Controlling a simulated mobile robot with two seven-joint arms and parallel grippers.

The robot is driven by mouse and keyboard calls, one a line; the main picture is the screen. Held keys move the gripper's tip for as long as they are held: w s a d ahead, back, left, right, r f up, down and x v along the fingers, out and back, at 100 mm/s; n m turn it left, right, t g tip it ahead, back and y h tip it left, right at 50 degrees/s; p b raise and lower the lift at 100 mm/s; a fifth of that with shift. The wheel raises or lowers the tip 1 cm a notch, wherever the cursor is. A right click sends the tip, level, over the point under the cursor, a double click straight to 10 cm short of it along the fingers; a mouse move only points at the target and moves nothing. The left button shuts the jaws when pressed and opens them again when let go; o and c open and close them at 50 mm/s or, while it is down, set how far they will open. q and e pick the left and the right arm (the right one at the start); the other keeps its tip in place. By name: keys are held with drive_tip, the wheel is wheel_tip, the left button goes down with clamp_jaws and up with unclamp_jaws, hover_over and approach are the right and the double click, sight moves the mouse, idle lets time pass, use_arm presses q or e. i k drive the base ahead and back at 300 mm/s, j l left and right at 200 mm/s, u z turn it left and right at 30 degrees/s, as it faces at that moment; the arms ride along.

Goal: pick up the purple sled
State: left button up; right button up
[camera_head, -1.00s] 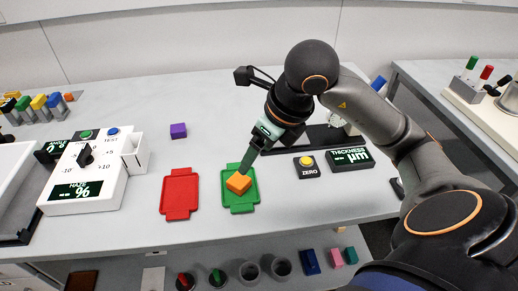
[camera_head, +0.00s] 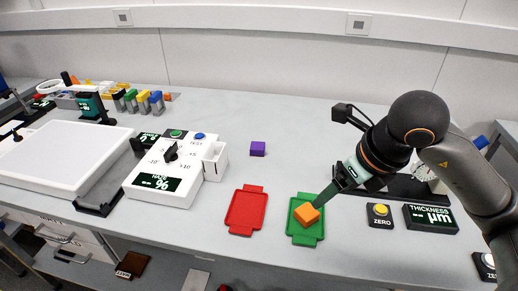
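The purple block (camera_head: 258,148), the only purple thing I make out, lies on the bench behind the red tray, apart from any gripper. My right gripper (camera_head: 322,200) reaches down from the right, with its fingertips at an orange block (camera_head: 307,212) over the green tray (camera_head: 306,239). The fingers overlap in this view, so I cannot tell whether they grip the orange block or only touch it. My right gripper is to the right of the purple block and nearer the front edge. My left gripper is not in view.
A red tray (camera_head: 246,211) lies left of the green one. The haze meter (camera_head: 165,195) with a white holder (camera_head: 215,161) stands left of the purple block. A ZERO button box (camera_head: 380,216) and thickness display (camera_head: 430,218) are at right. Bench behind the purple block is clear.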

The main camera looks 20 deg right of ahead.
sight(257, 149)
drive_tip(key=i+j, duration=0.4)
drive_tip(key=i+j+z, duration=0.1)
drive_tip(key=i+j, duration=0.25)
drive_tip(key=j, duration=0.25)
